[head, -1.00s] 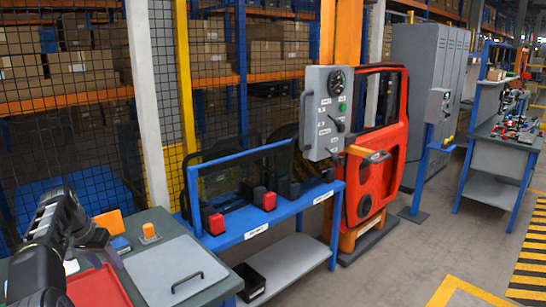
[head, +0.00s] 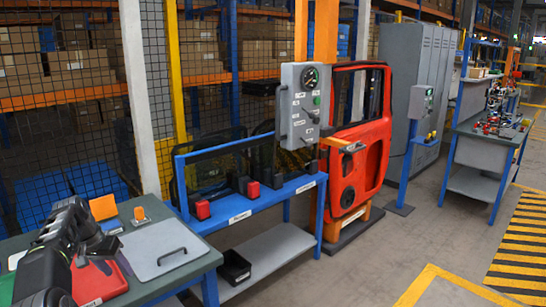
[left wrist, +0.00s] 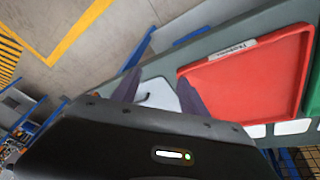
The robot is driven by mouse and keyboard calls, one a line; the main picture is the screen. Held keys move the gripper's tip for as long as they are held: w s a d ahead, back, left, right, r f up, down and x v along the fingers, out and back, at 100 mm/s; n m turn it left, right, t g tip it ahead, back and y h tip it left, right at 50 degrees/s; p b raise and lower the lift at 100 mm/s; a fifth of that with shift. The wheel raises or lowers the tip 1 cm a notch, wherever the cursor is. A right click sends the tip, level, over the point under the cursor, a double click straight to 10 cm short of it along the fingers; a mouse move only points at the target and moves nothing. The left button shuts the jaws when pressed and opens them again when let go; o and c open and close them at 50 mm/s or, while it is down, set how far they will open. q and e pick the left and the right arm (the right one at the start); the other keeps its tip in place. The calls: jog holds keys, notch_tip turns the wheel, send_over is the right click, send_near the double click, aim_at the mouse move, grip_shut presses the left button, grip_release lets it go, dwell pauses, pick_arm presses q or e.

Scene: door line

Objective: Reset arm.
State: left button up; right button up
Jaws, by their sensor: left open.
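My left arm comes in at the lower left of the head view. Its gripper (head: 102,262) points down over the red tray (head: 92,285) on the workbench. In the left wrist view the two dark fingers of my left gripper (left wrist: 160,75) stand apart with nothing between them. The red tray (left wrist: 245,72) lies to the right of the fingers there, with a label on its edge. My right gripper is in neither view.
A grey lid with a handle (head: 160,250) lies beside the tray. Orange blocks (head: 103,207) stand behind it. A blue rack (head: 240,207) holds dark glass panes. A red door (head: 358,150) stands beyond, near a grey control box (head: 303,105). Open floor lies at right.

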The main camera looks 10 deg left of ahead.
pick_arm(q)
jog(key=w+d+f+h, duration=0.2)
jog(key=w+d+f, duration=0.1)
jog(key=d+f, duration=1.3)
jog(key=s+d+f+g, duration=0.1)
jog(key=s+d+f, duration=0.2)
jog(key=d+f, duration=0.4)
jog(key=s+d+f, duration=0.2)
jog(key=d+f, duration=0.2)
jog(key=d, duration=0.5)
jog(key=s+d+f+g+h, duration=0.1)
jog(key=s+d+f, duration=0.2)
jog(key=s+d, duration=0.4)
jog(key=s+d+f, duration=0.3)
jog(key=s+d, duration=0.3)
jog(key=s, duration=0.1)
jog(key=s+d, duration=0.3)
jog(key=s, duration=0.5)
jog(key=s+d+g, duration=0.1)
jog(key=s+d, duration=0.3)
jog(key=s, duration=0.4)
jog(key=shift+s+r+h, duration=0.15)
jog(key=shift+h, duration=0.15)
